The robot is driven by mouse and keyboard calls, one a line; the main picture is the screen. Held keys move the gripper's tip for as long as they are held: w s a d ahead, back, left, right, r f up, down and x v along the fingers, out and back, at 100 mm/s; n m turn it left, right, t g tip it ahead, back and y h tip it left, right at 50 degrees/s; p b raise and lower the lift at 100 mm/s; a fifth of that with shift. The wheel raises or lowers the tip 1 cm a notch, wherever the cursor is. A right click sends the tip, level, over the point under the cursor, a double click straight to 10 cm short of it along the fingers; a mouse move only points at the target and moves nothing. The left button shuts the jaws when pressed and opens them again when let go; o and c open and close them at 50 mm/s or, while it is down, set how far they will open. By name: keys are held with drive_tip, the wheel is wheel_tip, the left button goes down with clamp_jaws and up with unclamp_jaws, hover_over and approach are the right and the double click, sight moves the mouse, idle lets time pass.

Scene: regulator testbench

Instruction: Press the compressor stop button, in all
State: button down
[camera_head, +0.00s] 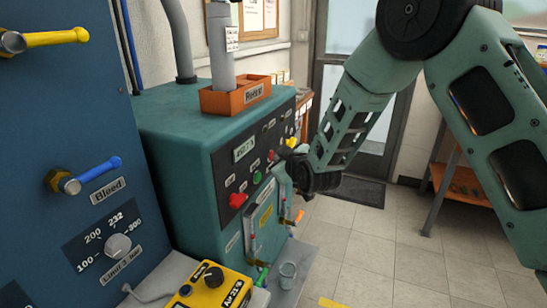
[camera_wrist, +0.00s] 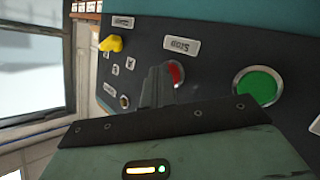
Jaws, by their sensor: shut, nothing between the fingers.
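The red stop button (camera_wrist: 177,73) sits on the dark panel beside a label reading "Stop" (camera_wrist: 181,45) in the wrist view. My gripper (camera_wrist: 156,85) is shut and empty; its fingertips point at the panel and cover the left part of the red button. I cannot tell whether they touch it. In the head view my gripper (camera_head: 281,166) is close to the panel front of the teal compressor cabinet (camera_head: 170,150), near a small red button (camera_head: 271,156).
A large green button (camera_wrist: 257,85) is right of the red one, and a yellow knob (camera_wrist: 112,43) is to the left. A larger red knob (camera_head: 238,200) is lower on the panel. A blue cabinet (camera_head: 60,130) stands at the left.

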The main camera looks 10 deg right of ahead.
drive_tip(key=shift+s, duration=0.1)
drive_tip(key=shift+s+d+b, duration=0.3)
drive_tip(key=shift+s+d, duration=0.15)
drive_tip(key=shift+d, duration=0.2)
drive_tip(key=shift+s+d+b, duration=0.3)
drive_tip(key=shift+s+d, duration=0.45)
drive_tip(key=shift+d, duration=0.3)
drive_tip(key=shift+s+d+b, duration=0.25)
drive_tip(key=shift+s+d, duration=0.45)
drive_tip(key=shift+d, duration=0.3)
